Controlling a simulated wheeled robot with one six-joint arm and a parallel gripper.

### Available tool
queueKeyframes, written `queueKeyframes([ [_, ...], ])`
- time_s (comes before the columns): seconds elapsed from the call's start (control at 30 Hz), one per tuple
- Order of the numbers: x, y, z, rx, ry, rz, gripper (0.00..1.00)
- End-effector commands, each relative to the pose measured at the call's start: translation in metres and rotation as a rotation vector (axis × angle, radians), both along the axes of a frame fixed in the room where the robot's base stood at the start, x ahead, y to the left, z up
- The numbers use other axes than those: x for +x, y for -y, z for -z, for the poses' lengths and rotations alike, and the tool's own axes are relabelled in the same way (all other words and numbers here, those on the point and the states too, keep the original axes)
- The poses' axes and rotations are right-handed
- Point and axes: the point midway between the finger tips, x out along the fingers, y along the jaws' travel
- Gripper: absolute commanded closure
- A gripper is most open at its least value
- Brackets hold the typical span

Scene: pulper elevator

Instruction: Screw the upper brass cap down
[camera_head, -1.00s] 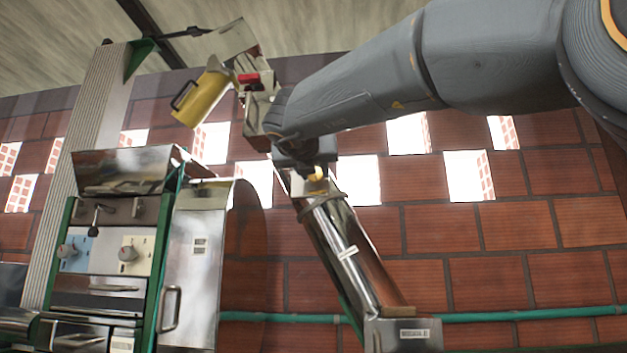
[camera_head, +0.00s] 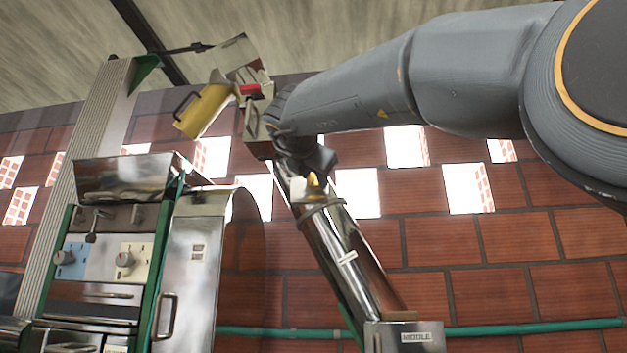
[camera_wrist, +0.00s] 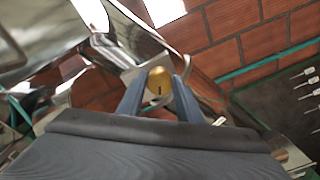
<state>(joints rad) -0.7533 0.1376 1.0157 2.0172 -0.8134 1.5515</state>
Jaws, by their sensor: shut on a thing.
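The upper brass cap (camera_wrist: 158,82) is round and golden with a dark line on its face. It sits between the two dark fingers of my gripper (camera_wrist: 155,90) in the wrist view, and the gripper is shut on it. In the head view the cap shows as a small yellow patch (camera_head: 313,180) below my wrist, at the upper part of the slanted metal elevator tube (camera_head: 345,258). My gripper is mostly hidden there by my arm. I cannot tell how far the cap is seated.
A yellow container with a handle (camera_head: 205,108) is at the upper left of my wrist. A metal machine with knobs (camera_head: 103,240) stands at left. A box labelled MIDDLE (camera_head: 405,338) is at the tube's foot. A green pipe (camera_head: 500,329) runs along the brick wall (camera_head: 520,235).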

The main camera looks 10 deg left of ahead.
Motion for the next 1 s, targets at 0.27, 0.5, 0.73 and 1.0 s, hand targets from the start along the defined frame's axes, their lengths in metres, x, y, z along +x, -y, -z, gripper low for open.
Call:
queueKeyframes([
  [0.27,0.0004,-0.0004,0.0015,0.014,-0.004,0.0,0.9],
  [0.5,0.0004,-0.0005,0.0016,0.013,-0.004,0.0,0.65],
  [0.73,0.0002,-0.0003,0.0008,0.013,-0.003,0.0,0.49],
  [1.0,-0.0083,-0.0006,0.0008,0.013,-0.002,-0.002,0.49],
])
